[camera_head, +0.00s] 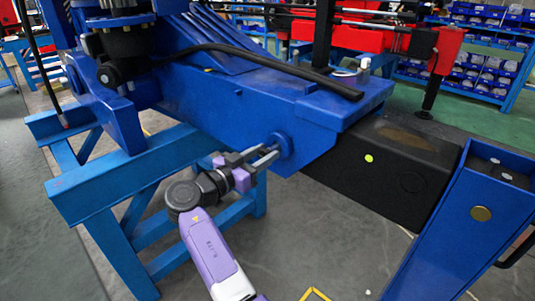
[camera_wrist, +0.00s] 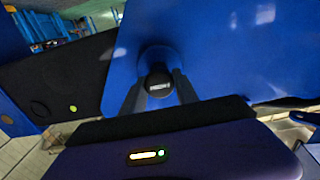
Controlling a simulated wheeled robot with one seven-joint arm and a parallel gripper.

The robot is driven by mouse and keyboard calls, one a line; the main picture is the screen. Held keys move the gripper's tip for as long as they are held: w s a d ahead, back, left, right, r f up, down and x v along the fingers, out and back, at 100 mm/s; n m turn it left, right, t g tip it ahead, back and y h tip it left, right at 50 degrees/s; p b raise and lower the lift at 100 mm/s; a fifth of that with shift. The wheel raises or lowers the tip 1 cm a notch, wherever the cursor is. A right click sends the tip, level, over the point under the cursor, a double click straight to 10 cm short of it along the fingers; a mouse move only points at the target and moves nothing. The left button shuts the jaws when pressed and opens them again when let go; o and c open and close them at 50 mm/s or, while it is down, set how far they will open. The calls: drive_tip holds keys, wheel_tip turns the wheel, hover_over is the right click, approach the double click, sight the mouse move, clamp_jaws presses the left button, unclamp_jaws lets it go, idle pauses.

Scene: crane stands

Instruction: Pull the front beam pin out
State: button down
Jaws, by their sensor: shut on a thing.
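The front beam pin (camera_wrist: 158,84) shows in the wrist view as a dark round head with a small pale label, set in a round blue collar on the blue beam. The blue beam (camera_head: 235,95) runs across the head view, and the pin sits low on its side face. My gripper (camera_head: 266,156) reaches the collar from the lower left. In the wrist view my gripper's two fingers (camera_wrist: 158,97) lie on either side of the pin head and are shut on it. The pin's shaft is hidden inside the beam.
A black inner beam (camera_head: 390,165) extends from the blue beam to a blue upright leg (camera_head: 470,230) at right. A light blue stand (camera_head: 120,180) supports the left side, close to my arm. Grey floor (camera_head: 320,240) is open below the beam.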

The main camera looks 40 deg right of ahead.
drive_tip(key=shift+a+b, duration=0.45)
drive_tip(key=shift+a, duration=1.3)
drive_tip(key=c, duration=1)
unclamp_jaws()
drive_tip(key=shift+o, duration=0.2)
drive_tip(key=b, duration=0.1)
approach(262, 155)
drive_tip(key=shift+a, duration=0.4)
